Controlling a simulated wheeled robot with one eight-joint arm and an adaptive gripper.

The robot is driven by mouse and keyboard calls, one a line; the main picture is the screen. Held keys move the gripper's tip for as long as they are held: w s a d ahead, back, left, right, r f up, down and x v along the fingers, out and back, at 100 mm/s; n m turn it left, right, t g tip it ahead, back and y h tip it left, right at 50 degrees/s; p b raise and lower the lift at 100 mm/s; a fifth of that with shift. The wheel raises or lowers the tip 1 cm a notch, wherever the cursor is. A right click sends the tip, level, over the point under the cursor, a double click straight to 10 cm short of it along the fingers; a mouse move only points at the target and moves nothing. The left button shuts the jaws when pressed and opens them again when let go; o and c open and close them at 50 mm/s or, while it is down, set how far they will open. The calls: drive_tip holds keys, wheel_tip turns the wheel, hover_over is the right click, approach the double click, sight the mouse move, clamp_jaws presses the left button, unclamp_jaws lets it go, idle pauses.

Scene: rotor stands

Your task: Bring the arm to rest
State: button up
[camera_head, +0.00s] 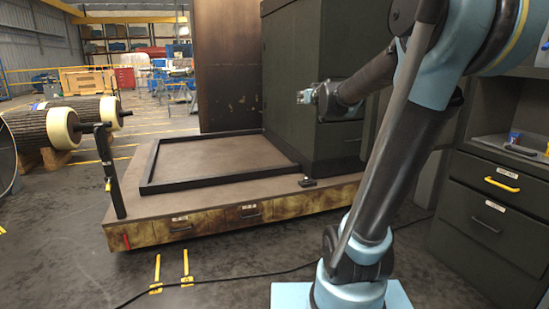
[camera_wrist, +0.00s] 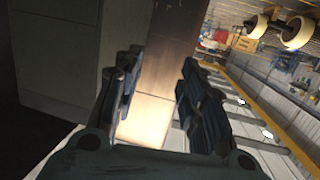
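My arm rises from its light-blue base at the lower right of the head view and bends over at the top right. Its end, with my gripper (camera_head: 306,96), points left in front of the dark green cabinet (camera_head: 290,60). In the wrist view, my gripper (camera_wrist: 155,90) has its two dark fingers apart with a clear gap between them. Nothing is held between the fingers. The wrist view is turned on its side. A brown panel (camera_wrist: 155,75) shows beyond the gap.
A low wooden platform (camera_head: 150,212) with a black-framed tray area (camera_head: 215,181) stands left of my arm. Rotors (camera_head: 50,125) rest on wooden stands at the far left. A dark drawer unit (camera_head: 490,200) stands at the right. A cable (camera_head: 225,280) crosses the floor.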

drive_tip(key=s+d+f+g+h, duration=0.1)
drive_tip(key=s+f+g, duration=0.3)
drive_tip(key=s+f, duration=0.7)
drive_tip(key=s+d+f+m+g+h, duration=0.1)
drive_tip(key=s+d+f+g, duration=0.2)
drive_tip(key=s+f, duration=0.8)
drive_tip(key=s+d+f+g, duration=0.1)
drive_tip(key=s+f+g, duration=0.5)
drive_tip(key=s, duration=1.2)
wheel_tip(320, 180, down, 5)
drive_tip(key=shift+d+r+m+g+h, duration=0.1)
drive_tip(key=shift+d+m+g+h, duration=0.2)
drive_tip(key=shift+d+m+h, duration=0.1)
drive_tip(key=shift+w, duration=0.1)
drive_tip(key=shift+w+f, duration=0.2)
drive_tip(key=shift+w, duration=0.25)
drive_tip(key=shift+c, duration=0.6)
drive_tip(key=shift+d, duration=0.1)
